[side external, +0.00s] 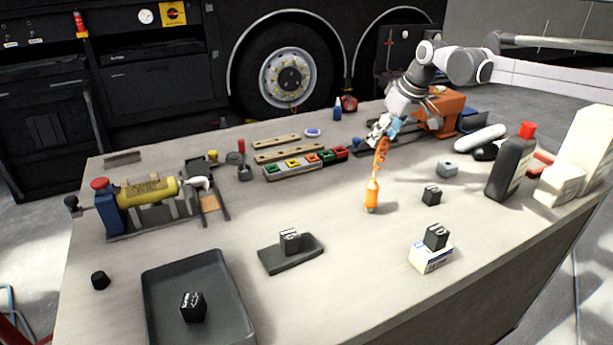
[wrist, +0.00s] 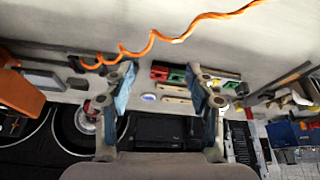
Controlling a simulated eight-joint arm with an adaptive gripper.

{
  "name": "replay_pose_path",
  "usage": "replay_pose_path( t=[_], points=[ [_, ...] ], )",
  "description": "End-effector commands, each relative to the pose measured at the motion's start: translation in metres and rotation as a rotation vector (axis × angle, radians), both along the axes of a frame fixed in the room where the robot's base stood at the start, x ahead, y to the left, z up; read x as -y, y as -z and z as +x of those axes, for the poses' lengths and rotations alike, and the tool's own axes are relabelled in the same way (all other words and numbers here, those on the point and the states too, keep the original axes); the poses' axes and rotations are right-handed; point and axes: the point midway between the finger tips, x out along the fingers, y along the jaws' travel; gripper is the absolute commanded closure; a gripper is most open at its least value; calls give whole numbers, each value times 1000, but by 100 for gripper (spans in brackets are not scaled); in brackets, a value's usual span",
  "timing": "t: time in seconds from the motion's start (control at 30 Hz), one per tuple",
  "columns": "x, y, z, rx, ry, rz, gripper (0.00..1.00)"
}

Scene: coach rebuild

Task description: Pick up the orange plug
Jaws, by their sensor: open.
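The orange plug (side external: 371,196) is in the middle of the table in the side view, with its narrow end down. An orange coiled cable (side external: 381,155) rises from its top toward my gripper (side external: 380,130), which is above and beyond the plug. In the wrist view the coiled cable (wrist: 180,38) crosses the top; the plug itself cannot be made out there. My gripper (wrist: 163,88) is open, its two fingers apart with nothing held between them. Whether a finger touches the cable is unclear.
A row of coloured blocks (side external: 292,165) lies left of my gripper. An orange machine (side external: 440,112) stands behind it. A dark bottle (side external: 511,163) and white containers stand at the right. Small black cubes, one on a white box (side external: 430,258), and a dark tray (side external: 240,320) are nearer.

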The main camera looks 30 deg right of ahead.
Motion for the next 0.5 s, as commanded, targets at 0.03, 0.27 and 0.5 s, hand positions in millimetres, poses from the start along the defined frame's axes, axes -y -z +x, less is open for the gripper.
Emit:
replay_pose_path(
  t=[0.03, 0.27, 0.5],
  points=[
    [-5, 0, -3, -11, -44, -16, 44],
    [-44, 5, -34, -123, -502, -167, 44],
    [-80, 6, -72, -240, -1037, -284, 44]
  ],
)
